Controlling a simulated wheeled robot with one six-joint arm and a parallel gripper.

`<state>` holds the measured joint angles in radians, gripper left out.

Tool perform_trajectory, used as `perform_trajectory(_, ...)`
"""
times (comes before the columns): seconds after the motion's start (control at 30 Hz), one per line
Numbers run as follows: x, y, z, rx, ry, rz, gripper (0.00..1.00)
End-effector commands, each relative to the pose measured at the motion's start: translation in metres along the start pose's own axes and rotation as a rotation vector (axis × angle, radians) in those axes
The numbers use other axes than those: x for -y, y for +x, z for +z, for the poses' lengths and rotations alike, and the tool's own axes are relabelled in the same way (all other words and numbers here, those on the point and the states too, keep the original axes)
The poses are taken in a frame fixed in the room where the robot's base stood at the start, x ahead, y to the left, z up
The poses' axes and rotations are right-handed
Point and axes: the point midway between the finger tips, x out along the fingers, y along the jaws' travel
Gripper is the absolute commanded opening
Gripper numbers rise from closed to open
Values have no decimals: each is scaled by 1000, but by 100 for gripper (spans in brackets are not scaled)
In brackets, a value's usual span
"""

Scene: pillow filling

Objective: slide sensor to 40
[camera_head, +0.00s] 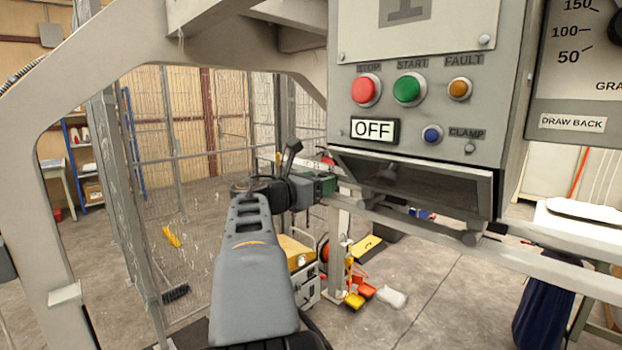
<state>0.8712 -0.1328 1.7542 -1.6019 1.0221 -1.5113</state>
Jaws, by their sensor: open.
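My grey arm reaches forward from the bottom of the picture. My gripper (300,182) is at its far end, small and dark, beside a green block (321,184) at the left end of a grey horizontal rail (400,212). The green block may be the sensor, but I cannot tell for sure. A small whitish strip with red on it (322,163) shows just above the block; its marks are too small to read. The gripper is open; its fingertips are hard to make out, and I cannot tell whether they touch the block.
A grey control panel (400,110) with STOP, START, FAULT and CLAMP fittings and an OFF display overhangs the rail at the right. An open chute (410,178) is below it. A grey frame (110,65) arches at the left. Wire fencing (180,140) stands behind.

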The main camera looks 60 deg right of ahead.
Motion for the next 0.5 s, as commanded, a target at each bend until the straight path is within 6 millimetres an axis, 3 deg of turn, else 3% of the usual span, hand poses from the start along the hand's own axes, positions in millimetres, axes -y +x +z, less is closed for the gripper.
perform_trajectory(0.5,-1,-47,0,0,1,3,60)
